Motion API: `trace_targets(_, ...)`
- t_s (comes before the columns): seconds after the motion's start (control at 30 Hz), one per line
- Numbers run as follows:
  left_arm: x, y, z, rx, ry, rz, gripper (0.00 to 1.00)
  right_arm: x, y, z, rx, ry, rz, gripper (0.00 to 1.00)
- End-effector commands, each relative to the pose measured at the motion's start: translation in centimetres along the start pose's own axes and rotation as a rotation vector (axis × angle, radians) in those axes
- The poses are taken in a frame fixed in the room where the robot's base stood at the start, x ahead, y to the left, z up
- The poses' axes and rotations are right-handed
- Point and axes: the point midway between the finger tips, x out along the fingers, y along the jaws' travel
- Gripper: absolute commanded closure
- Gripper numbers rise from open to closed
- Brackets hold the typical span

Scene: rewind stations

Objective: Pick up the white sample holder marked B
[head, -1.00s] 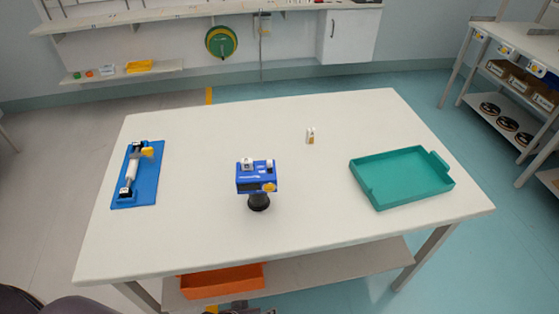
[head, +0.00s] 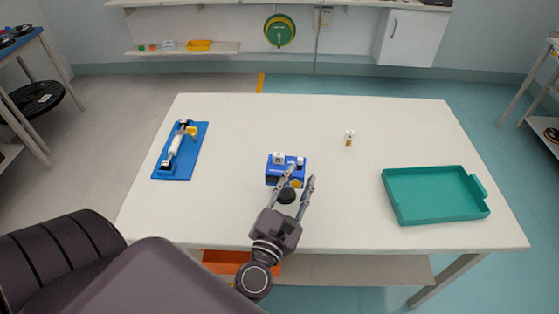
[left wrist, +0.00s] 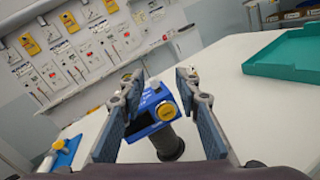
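A blue device (head: 273,172) with a yellow knob (head: 296,183) sits on a dark round stand on the table. Two small white blocks, one on the left (head: 279,158) and one on the right (head: 300,162), are on its top. A small white piece with an orange-brown part (head: 349,138) stands alone farther back. No letter B is legible, so I cannot tell which piece bears it. My left gripper (head: 299,178) is open and empty, its fingers pointing at the device. In the left wrist view the device (left wrist: 150,110) shows between the open fingers (left wrist: 160,82). My right gripper is not in view.
A teal tray (head: 396,202) lies on the right of the white table (head: 240,125). A blue board (head: 195,150) with a white cylinder and yellow knob lies at the left. An orange bin (head: 225,258) is under the table.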

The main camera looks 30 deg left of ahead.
Motion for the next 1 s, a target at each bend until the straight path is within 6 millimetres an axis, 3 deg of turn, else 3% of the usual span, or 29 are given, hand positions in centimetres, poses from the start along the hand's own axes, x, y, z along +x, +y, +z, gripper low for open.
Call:
trace_targets(0.1, -0.3, 3.1, -1.9, -0.224, 0.057, 0.14, 0.7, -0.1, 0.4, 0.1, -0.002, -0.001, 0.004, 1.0)
trace_targets(0.23, -0.7, 4.7, -3.2, -0.352, 0.087, 0.223, 0.7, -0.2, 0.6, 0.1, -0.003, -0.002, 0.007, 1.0)
trace_targets(0.37, -0.2, 5.3, -3.6, -0.385, 0.094, 0.246, 0.7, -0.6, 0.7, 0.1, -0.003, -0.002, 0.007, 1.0)
trace_targets(1.0, 6.6, 6.8, -4.3, -0.38, 0.093, 0.243, 0.7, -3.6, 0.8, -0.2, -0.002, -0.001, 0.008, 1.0)
